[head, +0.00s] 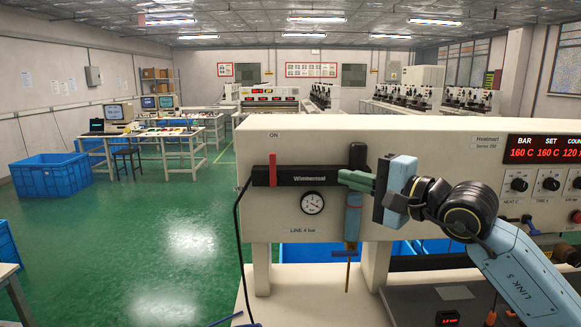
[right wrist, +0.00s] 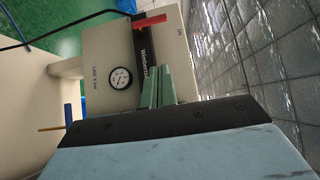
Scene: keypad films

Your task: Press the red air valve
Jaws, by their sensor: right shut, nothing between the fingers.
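The red air valve (head: 272,170) is a thin upright red lever at the left end of a black bar (head: 310,176) on the cream machine's front, under an "ON" label. In the right wrist view the red valve (right wrist: 150,22) shows near the top, beyond the green fingertips. My right gripper (head: 345,179) is shut and empty, its green fingers pointing left at the right end of the bar. The fingers (right wrist: 158,88) also show in the right wrist view. They are to the right of the valve and apart from it. I cannot tell whether they touch the bar. My left gripper is out of view.
A round pressure gauge (head: 312,203) sits below the bar. A blue cylinder (head: 352,222) hangs beside it, and a black cable (head: 237,215) runs down the machine's left edge. Knobs (head: 519,184) and red displays are at right. Green floor (head: 180,240) is open at left.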

